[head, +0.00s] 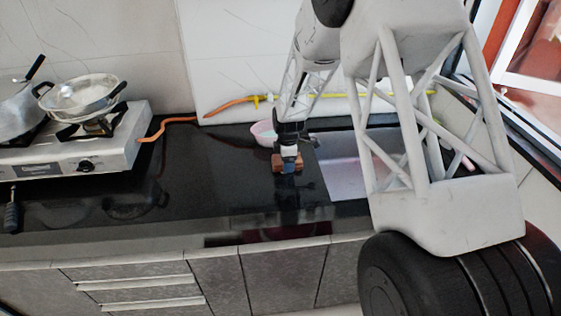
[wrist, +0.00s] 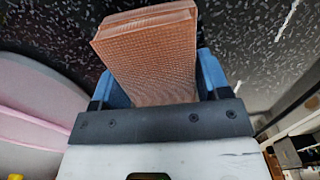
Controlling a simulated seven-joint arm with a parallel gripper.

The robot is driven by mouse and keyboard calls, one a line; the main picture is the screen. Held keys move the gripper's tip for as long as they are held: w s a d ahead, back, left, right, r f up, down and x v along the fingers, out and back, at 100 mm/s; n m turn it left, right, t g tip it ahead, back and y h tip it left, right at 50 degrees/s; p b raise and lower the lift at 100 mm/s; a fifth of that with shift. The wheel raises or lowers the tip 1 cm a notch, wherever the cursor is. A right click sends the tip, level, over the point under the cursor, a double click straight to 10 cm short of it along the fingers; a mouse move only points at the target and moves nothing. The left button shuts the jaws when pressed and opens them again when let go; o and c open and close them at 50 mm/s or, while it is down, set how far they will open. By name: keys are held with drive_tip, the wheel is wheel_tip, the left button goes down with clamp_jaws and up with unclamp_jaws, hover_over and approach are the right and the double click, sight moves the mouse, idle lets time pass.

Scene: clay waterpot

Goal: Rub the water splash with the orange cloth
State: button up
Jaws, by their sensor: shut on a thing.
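The orange cloth (wrist: 150,55) is a folded, textured block that fills much of the upper middle of the wrist view. My gripper (wrist: 155,85) is shut on it, with a blue finger on each side. In the head view my gripper (head: 289,168) points down at the black counter, and the cloth (head: 278,161) shows as a small orange-brown block at its tip. I cannot tell whether the cloth touches the counter. No water splash can be made out clearly; the counter is glossy with reflections.
A pink bowl (head: 263,133) stands just behind and left of my gripper; its pink side (wrist: 40,110) is close in the wrist view. A sink (head: 340,165) lies to the right. A gas stove (head: 75,150) with pots is at left. The counter (head: 215,165) between is clear.

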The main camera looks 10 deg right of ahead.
sight(273, 160)
drive_tip(key=shift+d+r, duration=0.15)
drive_tip(key=shift+d, duration=0.7)
drive_tip(key=shift+d+f, duration=0.2)
drive_tip(key=shift+d, duration=0.25)
drive_tip(key=shift+d+r, duration=0.1)
drive_tip(key=shift+d, duration=1.25)
drive_tip(key=shift+d+r, duration=0.1)
drive_tip(key=shift+d, duration=0.2)
drive_tip(key=shift+f, duration=0.2)
drive_tip(key=shift+a+r, duration=0.25)
drive_tip(key=shift+a, duration=0.45)
drive_tip(key=shift+a+f, duration=0.2)
drive_tip(key=shift+a, duration=0.15)
drive_tip(key=shift+a+r, duration=0.2)
drive_tip(key=shift+a, duration=1.3)
drive_tip(key=shift+a+r, duration=0.15)
drive_tip(key=shift+a, duration=1.3)
drive_tip(key=shift+a+f, duration=0.5)
drive_tip(key=shift+a, duration=0.25)
drive_tip(key=shift+a+r, duration=0.25)
drive_tip(key=shift+a, duration=0.6)
drive_tip(key=shift+r, duration=4.1)
